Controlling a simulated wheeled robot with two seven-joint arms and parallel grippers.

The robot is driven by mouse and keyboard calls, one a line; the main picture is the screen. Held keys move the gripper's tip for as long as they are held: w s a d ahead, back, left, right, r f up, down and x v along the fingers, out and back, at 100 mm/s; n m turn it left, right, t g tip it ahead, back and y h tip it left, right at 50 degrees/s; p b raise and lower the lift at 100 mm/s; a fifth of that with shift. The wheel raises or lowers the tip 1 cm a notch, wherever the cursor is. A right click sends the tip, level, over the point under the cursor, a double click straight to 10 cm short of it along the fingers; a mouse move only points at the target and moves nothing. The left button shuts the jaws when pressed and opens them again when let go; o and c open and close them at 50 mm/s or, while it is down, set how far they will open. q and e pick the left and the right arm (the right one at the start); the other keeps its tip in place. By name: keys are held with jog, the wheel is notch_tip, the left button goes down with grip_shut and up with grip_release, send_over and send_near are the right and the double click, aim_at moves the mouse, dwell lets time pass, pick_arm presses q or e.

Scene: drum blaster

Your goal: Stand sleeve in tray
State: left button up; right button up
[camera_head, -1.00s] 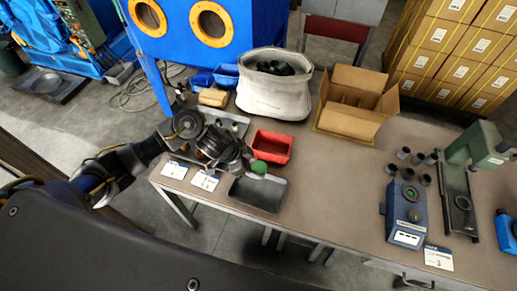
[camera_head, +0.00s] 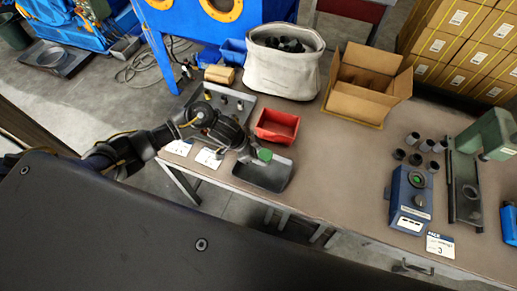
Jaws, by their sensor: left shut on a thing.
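My left gripper (camera_head: 254,154) reaches in from the left, above the back left part of a shallow dark grey tray (camera_head: 248,185) near the table's front edge. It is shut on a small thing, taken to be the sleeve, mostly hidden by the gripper. A green round patch (camera_head: 265,154) shows at the fingertips; I cannot tell whether it belongs to the held thing. I cannot tell whether the held thing touches the tray. The visible tray floor looks empty. My right gripper is not in view.
A red bin (camera_head: 277,126) stands just behind the tray. A grey fixture with pegs (camera_head: 224,99) is behind my left arm. A pale sack (camera_head: 281,70) and an open cardboard box (camera_head: 367,83) stand farther back. Several dark cups (camera_head: 413,139) and a blue device (camera_head: 410,199) are right. The table middle is clear.

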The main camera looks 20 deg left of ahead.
pick_arm(q)
notch_tip(320, 180, down, 4)
jog(key=b, duration=0.3)
jog(key=shift+w+f, duration=0.1)
jog(key=shift+f, duration=0.1)
jog(key=shift+f+b, duration=0.75)
jog(key=shift+f, duration=0.35)
jog(key=shift+f+b, duration=0.5)
jog(key=shift+f, duration=0.3)
jog(key=o, duration=1.1)
jog(key=shift+c, duration=0.2)
jog(key=v, duration=1.1)
jog(key=shift+p, duration=0.3)
